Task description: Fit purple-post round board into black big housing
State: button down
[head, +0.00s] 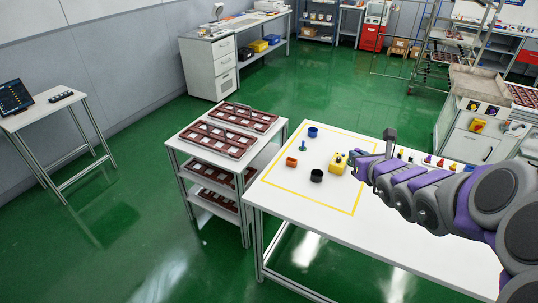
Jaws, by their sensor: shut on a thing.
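The black big housing (317,175) stands upright and open-topped on the white table, inside the yellow outline. My gripper (352,159) is to the right of it and somewhat farther back, apart from it, close to a yellow housing (337,165). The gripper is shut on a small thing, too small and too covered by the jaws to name. I cannot make out the purple-post round board for certain. A small purple-topped part (428,159) stands in a row at the table's far right, but I cannot tell whether it is a round board.
A blue housing (313,132), an orange housing (291,161) and a small green-post part (303,147) stand inside the outline. Several small colored parts line the far edge. A rack with brown trays (240,117) adjoins on the left. The table's front part (360,235) is clear.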

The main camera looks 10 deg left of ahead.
aim_at(316, 178)
jog(key=i+l+u, duration=0.2)
jog(key=u, duration=0.15)
jog(key=i+l+u, duration=0.15)
jog(key=u, duration=0.25)
jog(key=i+l+u, duration=0.1)
jog(key=l+u, duration=0.25)
jog(key=i+l, duration=0.1)
jog(key=l, duration=0.15)
